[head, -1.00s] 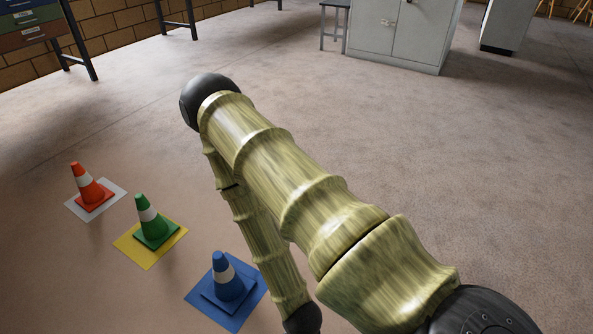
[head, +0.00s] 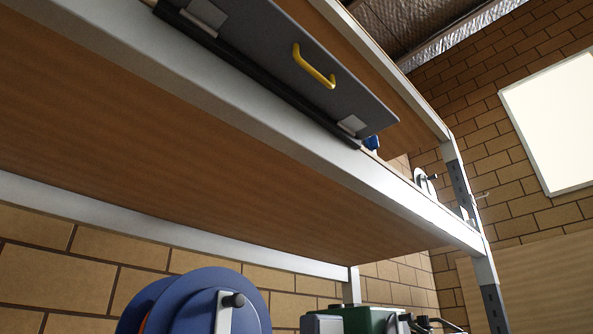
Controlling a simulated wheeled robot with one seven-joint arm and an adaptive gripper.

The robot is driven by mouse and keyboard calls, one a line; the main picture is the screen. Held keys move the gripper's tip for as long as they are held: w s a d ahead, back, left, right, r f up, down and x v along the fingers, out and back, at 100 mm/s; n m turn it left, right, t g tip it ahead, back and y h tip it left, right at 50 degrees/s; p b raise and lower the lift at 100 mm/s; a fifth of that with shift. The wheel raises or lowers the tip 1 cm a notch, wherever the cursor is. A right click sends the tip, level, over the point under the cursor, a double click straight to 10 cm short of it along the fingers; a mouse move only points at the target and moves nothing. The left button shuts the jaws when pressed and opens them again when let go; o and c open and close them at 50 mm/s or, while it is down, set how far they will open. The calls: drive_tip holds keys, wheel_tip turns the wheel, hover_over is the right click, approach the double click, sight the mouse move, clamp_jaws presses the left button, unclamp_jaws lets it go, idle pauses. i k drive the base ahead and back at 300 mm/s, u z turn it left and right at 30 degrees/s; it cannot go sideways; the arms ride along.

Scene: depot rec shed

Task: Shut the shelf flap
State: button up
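The shelf flap (head: 281,58) is a dark grey panel with a yellow bar handle (head: 314,66), at the top of the head view. It rises at a slant from the front edge of an upper shelf, with two pale hinge plates along its lower edge. I see it from below, and its upper left part is cut off by the frame. I cannot tell its exact angle of opening. My gripper is not in view.
The shelf (head: 180,120) has a wooden underside and pale metal beams, with an upright post (head: 470,210) at right. A blue reel (head: 185,300) and a green machine (head: 368,320) are below. A small blue object (head: 372,143) and a white reel (head: 425,181) are beyond the flap.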

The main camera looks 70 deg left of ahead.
sight(261, 31)
drive_tip(key=k, duration=0.2)
drive_tip(key=u, duration=1.9)
